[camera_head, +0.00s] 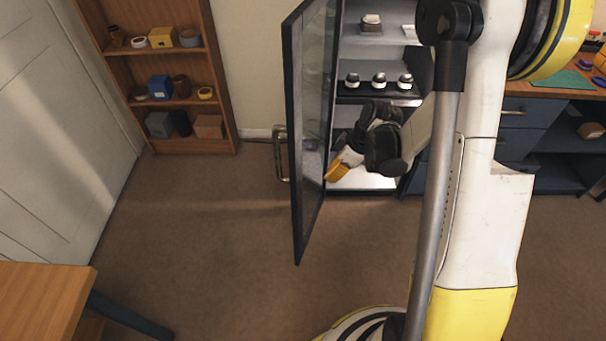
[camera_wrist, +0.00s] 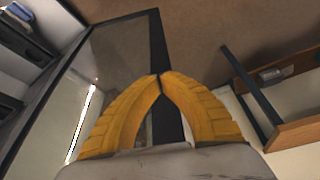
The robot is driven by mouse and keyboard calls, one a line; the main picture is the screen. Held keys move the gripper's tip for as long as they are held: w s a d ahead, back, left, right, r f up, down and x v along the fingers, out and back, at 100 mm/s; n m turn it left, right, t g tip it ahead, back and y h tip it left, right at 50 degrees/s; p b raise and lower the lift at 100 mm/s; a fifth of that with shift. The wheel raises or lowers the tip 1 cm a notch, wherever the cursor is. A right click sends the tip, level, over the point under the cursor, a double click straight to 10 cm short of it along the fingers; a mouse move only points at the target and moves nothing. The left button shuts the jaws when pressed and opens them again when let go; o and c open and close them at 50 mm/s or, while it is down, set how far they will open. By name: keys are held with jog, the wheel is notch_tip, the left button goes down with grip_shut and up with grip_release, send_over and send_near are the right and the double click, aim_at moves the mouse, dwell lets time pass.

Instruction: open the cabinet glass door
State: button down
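The cabinet glass door (camera_head: 312,120) stands swung well out from the cabinet (camera_head: 425,75), seen nearly edge-on, with its dark frame and glass pane. Its metal handle (camera_head: 281,155) is on the outer face, to the left. My gripper (camera_head: 331,177) is on the inner side of the door, close to the pane; I cannot tell whether it touches. In the wrist view, the yellow fingers of my gripper (camera_wrist: 160,76) meet at their tips with nothing seen held. The door (camera_wrist: 118,48) lies beyond them, its dark frame passing behind the fingertips.
Several black-and-white items (camera_head: 379,81) stand on a cabinet shelf. A wooden shelf unit (camera_head: 219,75) with small containers is at the back left. A wooden table (camera_head: 40,295) is at the lower left, and a workbench (camera_head: 560,88) at the right. The floor left of the door is clear.

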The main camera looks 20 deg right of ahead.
jog(key=w+a+f+b, duration=0.4)
jog(key=a+f+b, duration=0.1)
jog(key=f, duration=0.4)
jog(key=shift+w+a+f+b, duration=0.35)
jog(key=shift+a+f, duration=0.05)
jog(key=shift+a, duration=0.15)
